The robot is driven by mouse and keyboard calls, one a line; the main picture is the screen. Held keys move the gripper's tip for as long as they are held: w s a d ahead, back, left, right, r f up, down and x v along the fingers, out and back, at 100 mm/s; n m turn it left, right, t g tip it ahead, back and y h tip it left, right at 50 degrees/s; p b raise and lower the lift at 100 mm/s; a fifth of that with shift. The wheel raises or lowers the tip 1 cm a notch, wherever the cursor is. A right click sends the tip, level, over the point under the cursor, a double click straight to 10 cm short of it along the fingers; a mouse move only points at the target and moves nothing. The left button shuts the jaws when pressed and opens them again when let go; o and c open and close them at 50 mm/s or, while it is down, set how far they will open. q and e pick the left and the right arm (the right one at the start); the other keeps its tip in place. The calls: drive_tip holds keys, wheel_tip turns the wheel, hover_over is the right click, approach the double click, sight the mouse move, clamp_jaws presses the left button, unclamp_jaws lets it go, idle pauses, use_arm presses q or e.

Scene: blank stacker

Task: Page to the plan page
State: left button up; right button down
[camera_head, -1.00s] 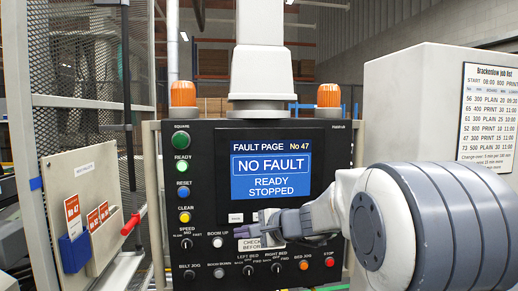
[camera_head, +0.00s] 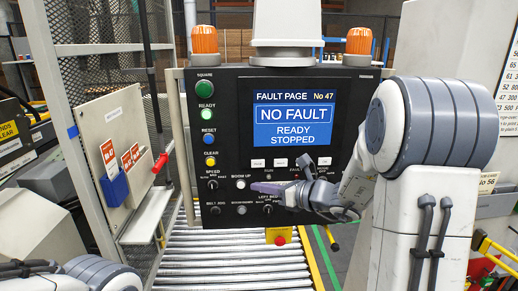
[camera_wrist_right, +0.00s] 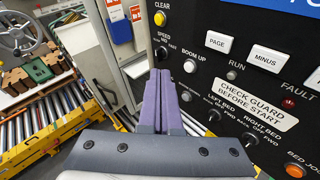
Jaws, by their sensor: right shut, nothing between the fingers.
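The black control panel (camera_head: 230,110) fills the middle of the head view. Its screen (camera_head: 293,123) reads FAULT PAGE No 47, NO FAULT, READY STOPPED. The white PAGE button (camera_wrist_right: 217,42) shows clearly in the right wrist view, left of the MINUS button (camera_wrist_right: 267,58). In the head view the PAGE button (camera_head: 258,163) sits below the screen. My right gripper (camera_head: 256,187) is shut and empty, its purple fingers just below that button in the picture. In the right wrist view the fingertips (camera_wrist_right: 162,73) point at the panel, left of the BOOM UP button (camera_wrist_right: 190,66); contact is unclear. My left gripper is out of view.
Green READY lamp (camera_head: 207,114) is lit. Several knobs and buttons surround the fingers, including the orange BED JOG button (camera_wrist_right: 295,170). A roller conveyor (camera_head: 235,262) runs below. A card holder (camera_head: 113,188) hangs at left.

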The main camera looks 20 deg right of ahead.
use_arm(q)
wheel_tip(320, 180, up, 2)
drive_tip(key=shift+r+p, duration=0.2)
drive_tip(key=shift+p, duration=0.5)
use_arm(e)
drive_tip(key=m, duration=0.2)
drive_tip(key=m+t, duration=0.1)
drive_tip(key=m, duration=0.1)
drive_tip(key=s+m, duration=0.1)
drive_tip(key=m, duration=0.1)
drive_tip(key=shift+d+r+t, duration=0.3)
drive_tip(key=shift+d+r, duration=0.1)
drive_tip(key=shift+w, duration=0.1)
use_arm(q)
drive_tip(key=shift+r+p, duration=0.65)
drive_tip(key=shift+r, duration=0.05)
use_arm(e)
approach(258, 164)
drive_tip(key=shift+w+a+f, duration=0.25)
drive_tip(key=shift+w+a, duration=0.85)
drive_tip(key=shift+a, duration=0.1)
drive_tip(key=shift+w+a+f, duration=0.2)
drive_tip(key=shift+w+a, duration=0.9)
drive_tip(key=shift+a, duration=0.1)
drive_tip(key=shift+w, duration=0.1)
drive_tip(key=shift+w+d, duration=0.1)
drive_tip(key=shift+w, duration=0.2)
